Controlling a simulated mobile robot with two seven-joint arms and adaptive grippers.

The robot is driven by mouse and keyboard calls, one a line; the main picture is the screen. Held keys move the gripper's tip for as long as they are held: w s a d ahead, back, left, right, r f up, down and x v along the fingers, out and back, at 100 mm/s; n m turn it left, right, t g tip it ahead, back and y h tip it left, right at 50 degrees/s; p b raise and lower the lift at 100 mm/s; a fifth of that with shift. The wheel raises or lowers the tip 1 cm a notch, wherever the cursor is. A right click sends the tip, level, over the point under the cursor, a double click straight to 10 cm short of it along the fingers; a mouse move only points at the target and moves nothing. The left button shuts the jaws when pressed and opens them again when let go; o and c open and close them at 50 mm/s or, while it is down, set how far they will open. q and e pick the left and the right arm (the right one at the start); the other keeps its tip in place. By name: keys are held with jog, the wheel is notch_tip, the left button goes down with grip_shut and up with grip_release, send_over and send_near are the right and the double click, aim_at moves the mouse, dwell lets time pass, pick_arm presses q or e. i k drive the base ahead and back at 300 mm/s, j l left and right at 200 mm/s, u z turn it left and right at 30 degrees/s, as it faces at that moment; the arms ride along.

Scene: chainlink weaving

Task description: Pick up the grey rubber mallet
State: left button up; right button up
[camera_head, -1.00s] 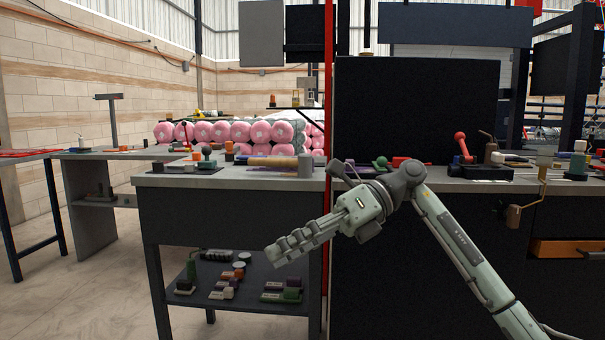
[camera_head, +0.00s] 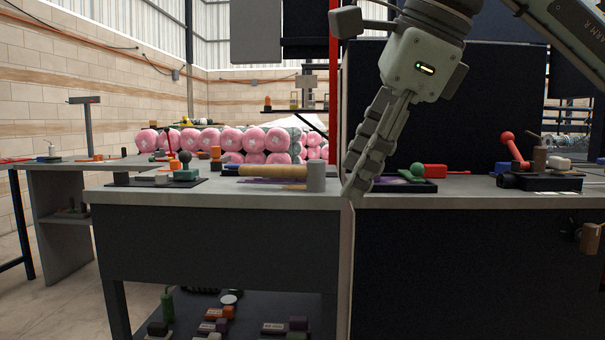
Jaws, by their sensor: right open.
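The mallet has a grey cylindrical head (camera_head: 316,178) and a tan wooden handle (camera_head: 268,171). It lies on the workbench top (camera_head: 250,200), head to the right near the bench's right end, handle pointing left. My right gripper (camera_head: 352,192) hangs down from the upper right. Its fingertips are just right of the mallet head, apart from it as far as I can tell. It is open and holds nothing; the finger gap is hard to see from this side. My left gripper is not in view.
A dark tray with a green-knobbed tool (camera_head: 418,170) and a red block (camera_head: 435,171) lies right of my gripper. A dark mat with a knobbed tool (camera_head: 185,170) lies left. A red post (camera_head: 335,90) rises behind.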

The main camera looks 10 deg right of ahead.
aim_at(315, 171)
jog(key=i, duration=1.2)
